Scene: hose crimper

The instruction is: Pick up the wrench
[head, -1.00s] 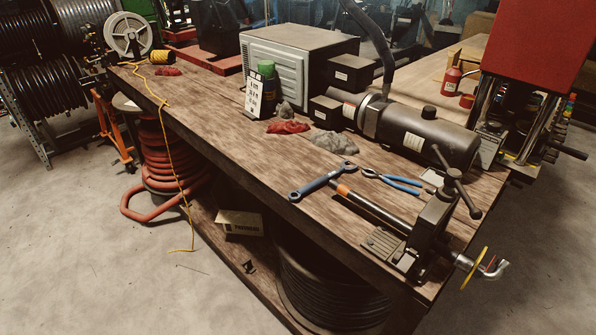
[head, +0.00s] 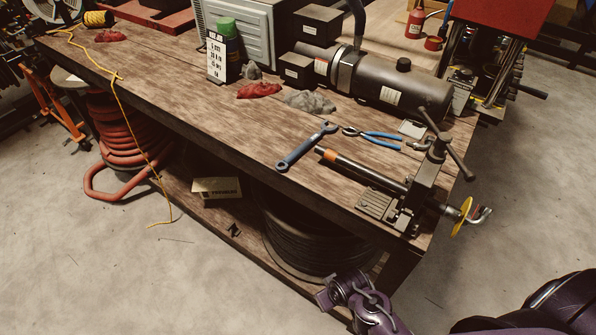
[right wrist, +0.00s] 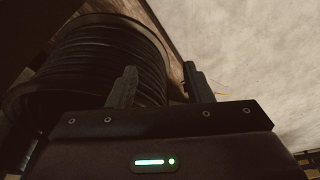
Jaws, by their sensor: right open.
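The blue wrench (head: 305,148) lies flat on the wooden workbench (head: 215,125), near its front edge in the head view. It is left of the black hose piece with an orange band (head: 360,171) and the blue-handled pliers (head: 380,137). Purple parts of my right arm show at the bottom of the head view, below the bench and well apart from the wrench. In the right wrist view my right gripper (right wrist: 160,88) is open with nothing between its fingers. The wrench is not seen there. My left gripper is not in view.
A coiled black hose (head: 300,240) sits under the bench and also fills the left of the right wrist view (right wrist: 95,60). The vise-like crimper (head: 425,180) stands at the bench's right front corner. Red rags (head: 258,90) and a black cylinder (head: 400,85) lie behind.

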